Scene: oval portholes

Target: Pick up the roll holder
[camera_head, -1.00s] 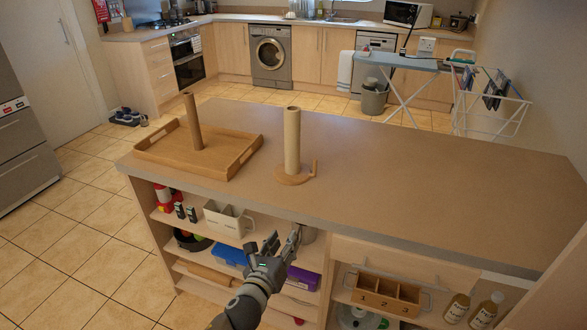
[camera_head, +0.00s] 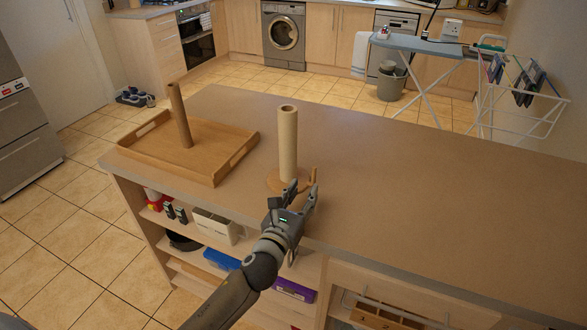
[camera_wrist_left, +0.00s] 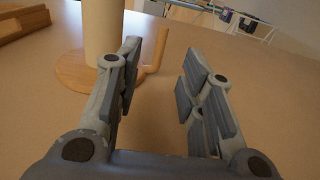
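The roll holder (camera_head: 275,181) stands upright on the counter, with a round wooden base, a tall pale roll (camera_head: 287,140) on it and a short side peg (camera_head: 314,174). My left gripper (camera_head: 303,181) is open and empty at the near side of the base, partly hiding it in the head view. In the left wrist view, the base (camera_wrist_left: 72,71) and the roll (camera_wrist_left: 102,28) are ahead to the left. The side peg (camera_wrist_left: 158,52) shows between the open fingers, beyond them. My right gripper is not in view.
A wooden tray (camera_head: 228,160) with a brown tube (camera_head: 179,113) standing in it is left of the holder. The counter (camera_head: 430,200) is clear to the right. Open shelves with a blue box (camera_head: 221,259) and a purple box (camera_head: 295,291) are below its front edge.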

